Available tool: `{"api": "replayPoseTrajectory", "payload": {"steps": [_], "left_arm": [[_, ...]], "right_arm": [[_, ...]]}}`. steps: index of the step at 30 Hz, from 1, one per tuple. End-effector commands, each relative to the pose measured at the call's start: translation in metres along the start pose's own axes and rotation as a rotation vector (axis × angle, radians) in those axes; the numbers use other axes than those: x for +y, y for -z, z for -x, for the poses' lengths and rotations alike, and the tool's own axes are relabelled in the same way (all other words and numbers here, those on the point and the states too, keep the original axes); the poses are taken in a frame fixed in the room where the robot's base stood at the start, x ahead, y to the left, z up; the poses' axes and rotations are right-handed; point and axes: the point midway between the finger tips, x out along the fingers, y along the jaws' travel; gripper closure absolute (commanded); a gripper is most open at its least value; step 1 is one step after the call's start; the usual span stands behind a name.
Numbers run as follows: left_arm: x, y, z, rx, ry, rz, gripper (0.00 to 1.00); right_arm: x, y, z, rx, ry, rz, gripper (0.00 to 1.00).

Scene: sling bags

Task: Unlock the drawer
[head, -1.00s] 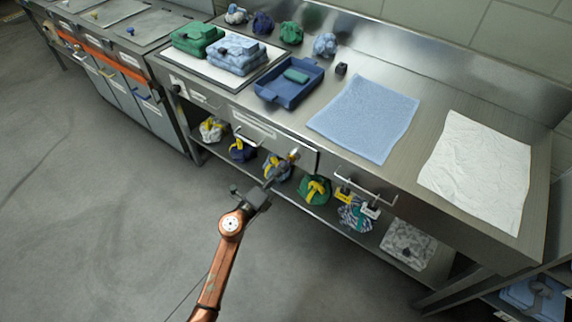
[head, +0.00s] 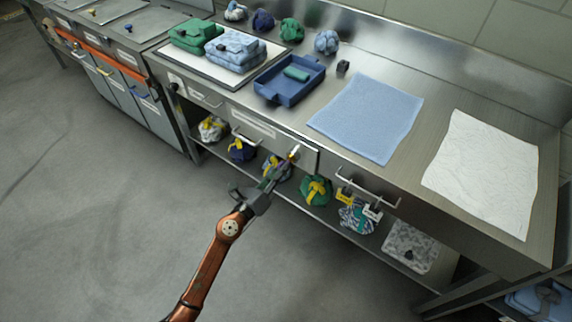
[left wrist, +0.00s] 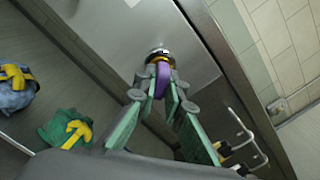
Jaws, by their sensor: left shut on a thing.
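The drawer (head: 258,127) is a closed steel front under the worktop, with a bar handle and a label. A round lock (left wrist: 158,54) sits on its front, near the right end. My left gripper (head: 285,163) reaches up to it from the front. In the left wrist view its green-padded fingers (left wrist: 162,92) are shut on a key with a purple head (left wrist: 162,76). The key's head is right at the lock and its shaft is hidden, so I cannot tell how deep it sits. My right gripper is not in view.
A second drawer handle (head: 368,188) with yellow and white tags is to the right. Cloth bundles (head: 316,190) with yellow ties lie on the shelf below. A blue tray (head: 271,94), a blue towel (head: 350,120) and a white cloth (head: 470,190) lie on top. The floor in front is clear.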

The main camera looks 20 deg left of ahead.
Motion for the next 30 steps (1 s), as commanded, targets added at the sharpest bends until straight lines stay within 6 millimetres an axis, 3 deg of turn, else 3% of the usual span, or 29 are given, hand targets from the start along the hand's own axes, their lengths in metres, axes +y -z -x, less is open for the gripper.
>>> {"api": "replayPoseTrajectory", "payload": {"steps": [11, 18, 26, 30], "left_arm": [[0.0015, 0.0009, 0.0003, 0.001, -0.002, -0.065, 1.00], [0.0019, 0.0008, 0.0003, 0.001, -0.002, -0.361, 1.00], [0.0014, 0.0004, 0.0003, 0.001, -0.003, -0.381, 1.00], [0.0022, 0.0002, 0.0006, 0.003, -0.002, -0.571, 1.00]], "right_arm": [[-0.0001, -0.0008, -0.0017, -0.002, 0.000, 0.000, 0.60], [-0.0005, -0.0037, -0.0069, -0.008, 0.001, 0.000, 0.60], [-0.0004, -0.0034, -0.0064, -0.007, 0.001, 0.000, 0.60], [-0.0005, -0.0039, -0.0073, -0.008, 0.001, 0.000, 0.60]]}}
